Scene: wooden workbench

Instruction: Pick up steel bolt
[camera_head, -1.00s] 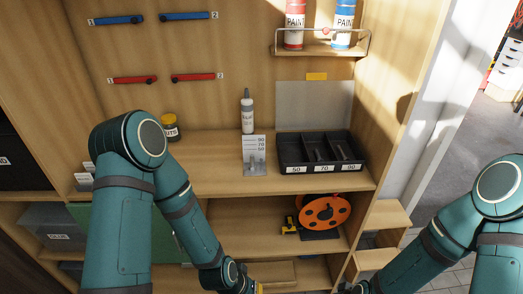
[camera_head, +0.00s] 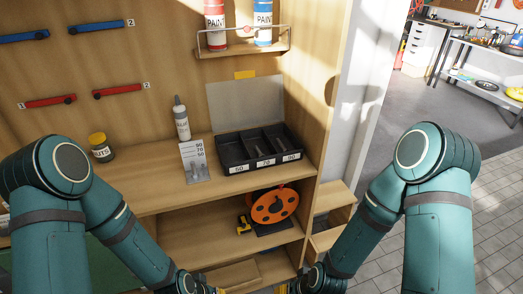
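Small grey metal pieces that look like steel bolts (camera_head: 194,174) stand at the foot of a white size card (camera_head: 187,150) on the bench; they are too small to tell apart. A black tray (camera_head: 236,169) with three labelled compartments is to the right of the card, and small grey shapes, possibly bolts, lie in it. My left gripper (camera_head: 198,288) is at the bottom edge, below and in front of the bench shelf. My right gripper (camera_head: 306,287) is at the bottom edge, right of it. The fingers of both are mostly cut off. Neither is near the bolts.
A glue bottle (camera_head: 181,120) stands behind the card and a nuts jar (camera_head: 101,148) at the left. Paint cans (camera_head: 215,25) stand on a rack above. Open floor lies at right.

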